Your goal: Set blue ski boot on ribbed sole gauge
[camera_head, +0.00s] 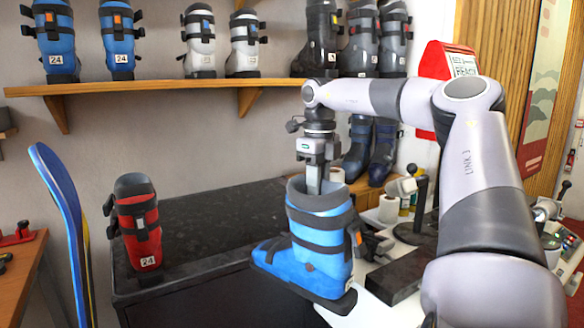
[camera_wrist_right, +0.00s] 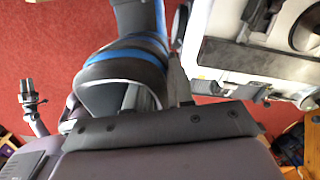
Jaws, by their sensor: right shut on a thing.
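The blue ski boot (camera_head: 316,245) hangs upright in the head view, toe to the left, with grey straps and an orange buckle tab. My right gripper (camera_head: 317,178) is shut on the upper edge of its cuff from above; the fingertips are partly hidden inside the cuff. The boot's cuff (camera_wrist_right: 120,75) also shows in the right wrist view. A dark flat block (camera_head: 402,279) lies on the white bench just right of the boot; it may be the ribbed sole gauge, but I cannot make out ribs. My left gripper is not in view.
A red boot (camera_head: 138,225) stands on the black cabinet top (camera_head: 215,225) at left. The white bench (camera_head: 378,312) carries clamps and a paper roll (camera_head: 388,207). A wooden shelf (camera_head: 175,86) holds several boots. Blue skis (camera_head: 65,215) lean at far left.

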